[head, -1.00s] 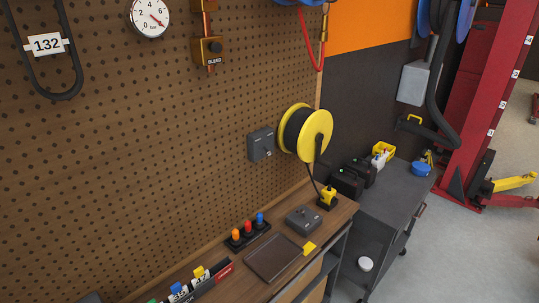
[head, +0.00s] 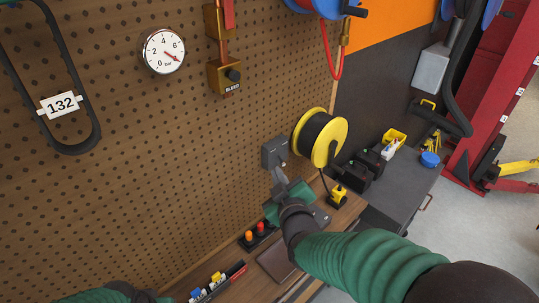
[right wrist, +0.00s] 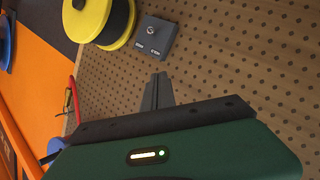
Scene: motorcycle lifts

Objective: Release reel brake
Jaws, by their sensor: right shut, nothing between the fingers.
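The yellow reel (head: 320,138) wound with black cable is mounted on the pegboard. A small grey box (head: 274,152) is fixed to the board just left of it. In the right wrist view the reel (right wrist: 100,22) and the box (right wrist: 155,44) are near the top; the box face carries a small round knob and two labels too small to read. My right gripper (head: 277,172) is shut and empty, just below the box in the head view. In the right wrist view its fingertips (right wrist: 158,78) point at the box, with a visible gap in the picture.
A workbench below holds a rack of coloured bottles (head: 258,237), a dark tray (head: 275,263) and a yellow plug-like item (head: 338,196). A bleed valve box (head: 224,75) and a gauge (head: 164,51) hang upper left. Part of my left arm shows at the bottom left.

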